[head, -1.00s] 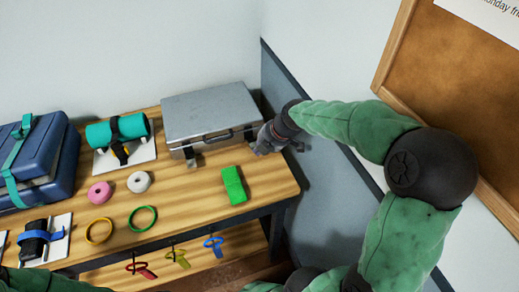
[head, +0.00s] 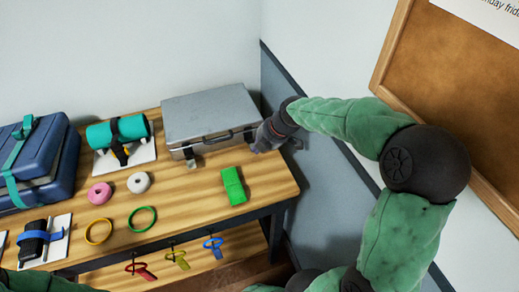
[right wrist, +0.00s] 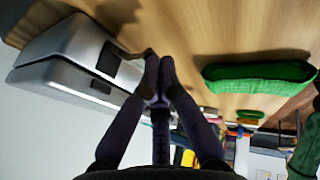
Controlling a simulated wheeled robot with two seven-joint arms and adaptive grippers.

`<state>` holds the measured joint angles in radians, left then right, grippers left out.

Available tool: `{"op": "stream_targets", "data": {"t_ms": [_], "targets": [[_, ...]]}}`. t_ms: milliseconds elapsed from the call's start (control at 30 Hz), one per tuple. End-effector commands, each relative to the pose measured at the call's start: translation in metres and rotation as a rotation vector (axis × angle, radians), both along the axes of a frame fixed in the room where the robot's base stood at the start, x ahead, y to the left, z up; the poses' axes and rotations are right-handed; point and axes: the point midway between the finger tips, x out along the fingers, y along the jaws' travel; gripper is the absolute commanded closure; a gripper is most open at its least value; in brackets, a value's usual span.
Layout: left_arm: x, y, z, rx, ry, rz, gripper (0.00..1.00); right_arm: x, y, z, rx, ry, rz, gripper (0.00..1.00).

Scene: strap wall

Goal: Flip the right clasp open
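The silver case (head: 212,110) lies at the back right of the wooden table, its front face towards me. Its left clasp (head: 190,156) shows as a small dark part hanging at the front. My right gripper (head: 257,148) is at the front right corner of the case and hides most of the right clasp. In the right wrist view the right gripper's fingertips (right wrist: 159,72) are together. A dark clasp part (right wrist: 130,54) sticks out from the case (right wrist: 75,62) right beside them; I cannot tell whether they touch. My left gripper is not in view.
A green block (head: 233,186) lies in front of the case, close below the right gripper. Tape rolls and rings lie to the left, with a strapped teal roll (head: 118,131) and a blue case (head: 38,160). The wall panel is close on the right.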

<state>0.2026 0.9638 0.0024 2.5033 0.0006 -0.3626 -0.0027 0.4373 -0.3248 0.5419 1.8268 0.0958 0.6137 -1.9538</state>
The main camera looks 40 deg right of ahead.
Motion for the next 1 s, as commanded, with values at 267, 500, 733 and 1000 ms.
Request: {"op": "stream_targets", "data": {"t_ms": [267, 500, 733, 1000], "targets": [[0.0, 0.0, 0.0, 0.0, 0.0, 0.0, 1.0, -0.017, -0.008, 0.036, -0.007, -0.013, -0.006, 1.0], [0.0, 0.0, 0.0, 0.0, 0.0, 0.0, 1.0, -0.042, -0.014, 0.076, -0.005, -0.009, -0.004, 1.0], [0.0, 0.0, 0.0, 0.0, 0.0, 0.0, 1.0, -0.057, -0.017, 0.101, -0.002, -0.005, -0.001, 1.0], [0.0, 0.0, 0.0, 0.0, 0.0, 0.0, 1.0, -0.061, -0.017, 0.107, -0.002, -0.003, 0.0, 1.0]]}}
